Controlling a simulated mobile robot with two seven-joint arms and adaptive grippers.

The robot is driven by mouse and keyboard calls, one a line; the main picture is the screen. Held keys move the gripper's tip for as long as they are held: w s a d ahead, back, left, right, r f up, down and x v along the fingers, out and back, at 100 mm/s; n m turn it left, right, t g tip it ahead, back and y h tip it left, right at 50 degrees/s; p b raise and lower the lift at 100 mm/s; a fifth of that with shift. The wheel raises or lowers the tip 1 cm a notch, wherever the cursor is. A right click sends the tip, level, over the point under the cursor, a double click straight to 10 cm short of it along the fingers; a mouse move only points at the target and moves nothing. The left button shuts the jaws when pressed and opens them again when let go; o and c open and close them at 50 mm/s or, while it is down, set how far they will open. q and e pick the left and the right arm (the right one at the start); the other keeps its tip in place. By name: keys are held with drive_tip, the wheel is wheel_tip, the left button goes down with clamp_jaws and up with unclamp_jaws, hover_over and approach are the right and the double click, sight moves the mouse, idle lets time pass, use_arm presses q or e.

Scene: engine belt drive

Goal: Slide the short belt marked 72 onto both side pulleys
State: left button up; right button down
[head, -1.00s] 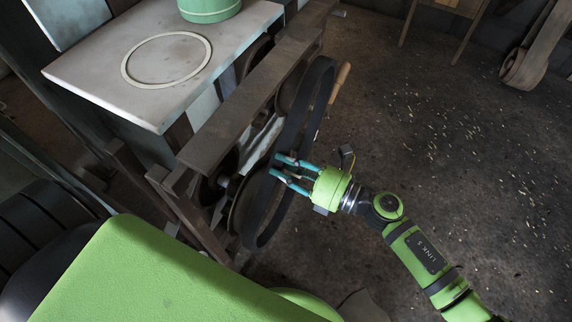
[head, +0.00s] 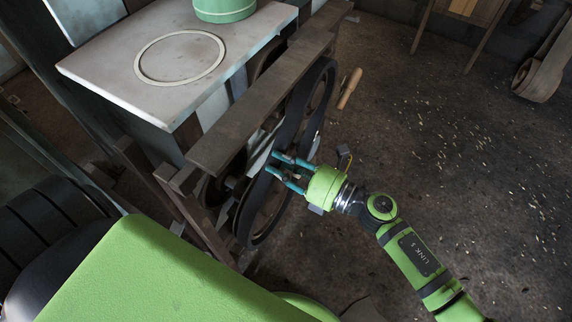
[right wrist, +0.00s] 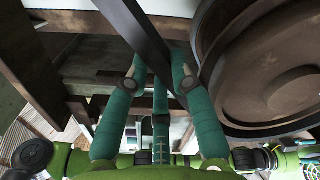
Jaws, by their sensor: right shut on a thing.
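The black belt (head: 325,118) is a long loop at the outer side of the wooden frame. It lies along the rims of the upper side pulley (head: 313,92) and the lower side pulley (head: 258,208). I cannot tell whether it is fully seated on either, and no number is readable. My right gripper (head: 276,166) is shut on the belt's near run, between the two pulleys. In the right wrist view the belt (right wrist: 138,28) passes as a dark strip between my fingers, and a large round pulley (right wrist: 275,75) is close on the right. My left gripper is not in view.
A brown beam (head: 255,110) runs just inside the pulleys. A pale tabletop (head: 110,82) behind it carries a light ring (head: 140,62) and a green round container (head: 225,10). A wooden handle (head: 348,90) sticks out past the upper pulley.

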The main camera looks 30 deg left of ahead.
drive_tip(key=shift+a, duration=0.65)
drive_tip(key=shift+a+r, duration=0.1)
drive_tip(key=shift+a, duration=0.1)
drive_tip(key=shift+b, duration=0.35)
drive_tip(key=c, duration=1)
unclamp_jaws()
drive_tip(key=shift+a+f, duration=0.1)
drive_tip(key=shift+f, duration=0.1)
